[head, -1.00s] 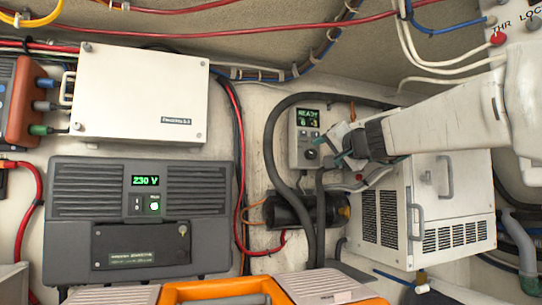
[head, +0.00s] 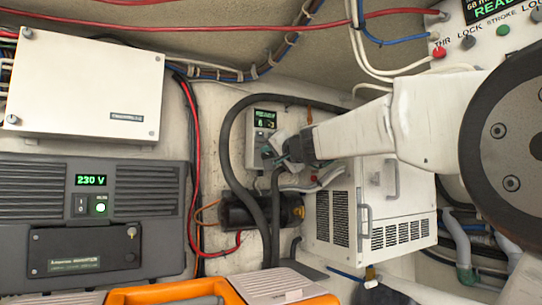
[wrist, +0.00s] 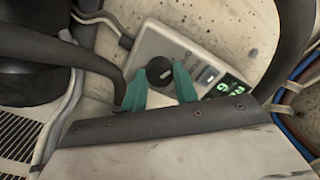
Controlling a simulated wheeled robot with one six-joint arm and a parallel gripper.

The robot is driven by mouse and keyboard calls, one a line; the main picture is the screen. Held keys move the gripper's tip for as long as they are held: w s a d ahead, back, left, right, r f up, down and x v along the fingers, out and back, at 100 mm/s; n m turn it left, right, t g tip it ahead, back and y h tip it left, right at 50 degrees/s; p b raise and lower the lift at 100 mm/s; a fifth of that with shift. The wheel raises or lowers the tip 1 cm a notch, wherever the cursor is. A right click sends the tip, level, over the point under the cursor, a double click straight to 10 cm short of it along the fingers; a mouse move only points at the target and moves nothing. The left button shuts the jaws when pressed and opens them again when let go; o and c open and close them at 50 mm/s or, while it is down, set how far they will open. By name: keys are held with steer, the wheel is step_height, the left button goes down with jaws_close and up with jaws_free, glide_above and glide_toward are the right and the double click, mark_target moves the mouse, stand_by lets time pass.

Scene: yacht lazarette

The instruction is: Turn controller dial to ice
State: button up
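The controller (head: 263,127) is a small pale box on the back wall with a lit green display; its text is too small to read surely. In the wrist view the controller (wrist: 208,62) appears tilted. Its round black dial (wrist: 160,71) has a pale mark on its face. My gripper (wrist: 160,78) has teal fingers, one on each side of the dial, with the dial between the tips. The fingers look open, with little room beside the dial; I cannot see firm contact. In the head view my gripper (head: 273,155) covers the controller's lower part.
A thick dark hose (head: 229,150) loops left of the controller. A black cylinder (head: 247,211) and a white vented box (head: 335,220) sit below. A grey 230 V unit (head: 150,215) is at left, an orange case (head: 175,289) at the bottom.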

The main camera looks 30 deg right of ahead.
steer(key=m, duration=0.4)
steer(key=shift+m, duration=0.4)
steer(key=m, duration=0.4)
steer(key=shift+m, duration=0.3)
steer(key=m, duration=0.4)
steer(key=shift+f, duration=0.1)
steer(key=shift+m, duration=2.1)
steer(key=o, duration=1)
